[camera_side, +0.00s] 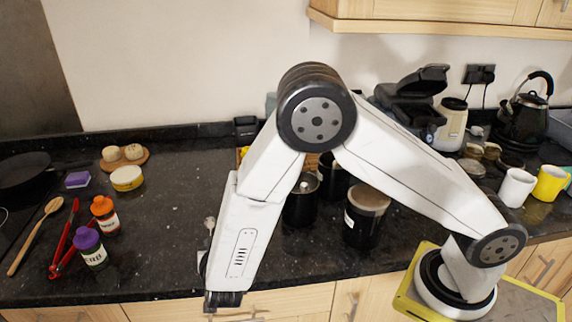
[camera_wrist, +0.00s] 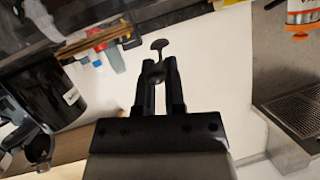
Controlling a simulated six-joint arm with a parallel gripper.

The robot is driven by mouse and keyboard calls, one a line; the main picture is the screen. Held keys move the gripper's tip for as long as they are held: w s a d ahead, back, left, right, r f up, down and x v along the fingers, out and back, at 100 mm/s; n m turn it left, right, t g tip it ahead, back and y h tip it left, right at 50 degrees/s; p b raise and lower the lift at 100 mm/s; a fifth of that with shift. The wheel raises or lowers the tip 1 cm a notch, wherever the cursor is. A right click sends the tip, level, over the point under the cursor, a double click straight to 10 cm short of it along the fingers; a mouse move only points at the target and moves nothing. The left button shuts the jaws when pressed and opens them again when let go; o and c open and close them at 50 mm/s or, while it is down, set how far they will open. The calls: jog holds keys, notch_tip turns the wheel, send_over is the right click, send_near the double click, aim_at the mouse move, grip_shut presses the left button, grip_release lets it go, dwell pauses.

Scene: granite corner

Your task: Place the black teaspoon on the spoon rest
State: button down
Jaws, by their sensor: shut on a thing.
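In the wrist view, my gripper (camera_wrist: 157,68) is shut on the black teaspoon (camera_wrist: 159,45). The teaspoon's small dark rounded end sticks out beyond the fingertips, clear of any surface in that view. In the side view, a small spoon-like shape (camera_side: 210,223) stands up just left of my lower arm, above the dark counter; it looks like the same teaspoon, with a shine on it. My fingers are mostly hidden behind my wrist there. I cannot make out the spoon rest in either view.
Left on the counter (camera_side: 165,235) are a wooden spoon (camera_side: 35,237), red tongs (camera_side: 67,240), a purple-capped jar (camera_side: 90,248), an orange-capped jar (camera_side: 104,215) and a round tub (camera_side: 126,178). Dark canisters (camera_side: 367,222) stand right of my wrist. Bare counter lies between the jars and my arm.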

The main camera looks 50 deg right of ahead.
jog(key=shift+f, duration=1.25)
jog(key=shift+f, duration=0.15)
jog(key=c, duration=0.7)
grip_release()
jog(key=v, duration=0.7)
jog(key=shift+s, duration=0.4)
jog(key=shift+a, duration=0.1)
